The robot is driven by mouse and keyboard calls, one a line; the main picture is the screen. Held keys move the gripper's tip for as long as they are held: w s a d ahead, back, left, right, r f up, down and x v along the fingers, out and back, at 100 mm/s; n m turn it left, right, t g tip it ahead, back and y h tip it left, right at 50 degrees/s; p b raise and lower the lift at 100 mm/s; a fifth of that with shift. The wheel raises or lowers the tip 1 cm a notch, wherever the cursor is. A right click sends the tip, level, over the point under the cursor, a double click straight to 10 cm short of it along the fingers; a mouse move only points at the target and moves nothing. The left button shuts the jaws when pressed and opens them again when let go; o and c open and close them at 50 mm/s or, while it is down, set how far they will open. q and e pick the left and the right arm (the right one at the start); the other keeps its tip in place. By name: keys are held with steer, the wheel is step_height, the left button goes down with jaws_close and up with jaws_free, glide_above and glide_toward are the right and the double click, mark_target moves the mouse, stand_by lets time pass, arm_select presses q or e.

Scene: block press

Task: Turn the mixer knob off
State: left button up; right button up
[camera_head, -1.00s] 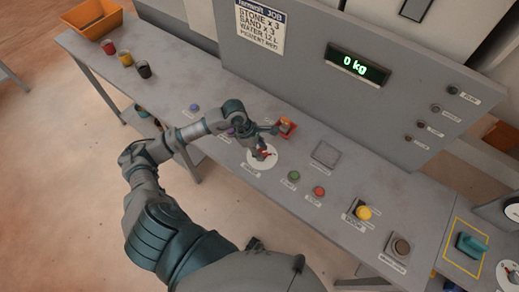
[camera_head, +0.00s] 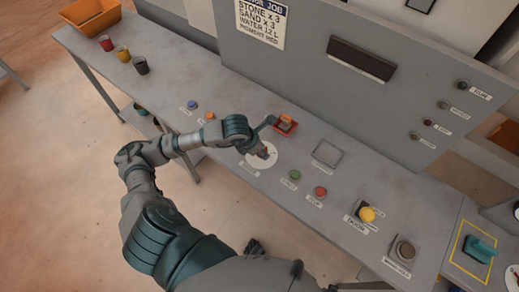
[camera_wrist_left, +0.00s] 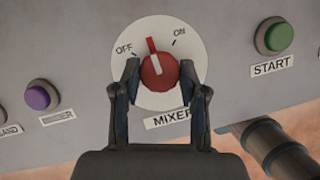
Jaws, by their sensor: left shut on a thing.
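The mixer knob (camera_wrist_left: 158,72) is red with a white pointer line, on a round white dial plate (camera_wrist_left: 190,45) marked OFF and ON. Its pointer stands between the two marks, tilted slightly toward OFF. My left gripper (camera_wrist_left: 160,68) is shut on the knob, one finger on each side of it. In the head view the left gripper (camera_head: 264,151) is over the white dial (camera_head: 261,161) and hides much of the knob. My right gripper is not in view.
Green start (camera_head: 295,174) and red stop (camera_head: 320,191) buttons lie right of the dial. A purple button (camera_wrist_left: 41,96) is to its left in the wrist view. An orange-red square fixture (camera_head: 286,124) sits just behind the gripper. The display (camera_head: 361,59) is dark.

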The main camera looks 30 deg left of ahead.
arm_select(q)
steer(key=n, duration=0.1)
steer(key=n+y, duration=0.1)
steer(key=n, duration=0.1)
steer(key=shift+w+d+r+t+b, duration=0.1)
steer(key=shift+w+r+t+b, duration=0.1)
steer(key=shift+t+b, duration=0.15)
steer(key=shift+n+y, duration=0.4)
steer(key=shift+n, duration=0.4)
steer(key=shift+n+y, duration=0.6)
steer(key=shift+n, duration=1.1)
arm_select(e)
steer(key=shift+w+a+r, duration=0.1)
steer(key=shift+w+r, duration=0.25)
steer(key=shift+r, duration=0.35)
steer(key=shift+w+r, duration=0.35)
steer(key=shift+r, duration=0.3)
arm_select(q)
steer(key=o, duration=1.1)
steer(key=shift+f, duration=0.15)
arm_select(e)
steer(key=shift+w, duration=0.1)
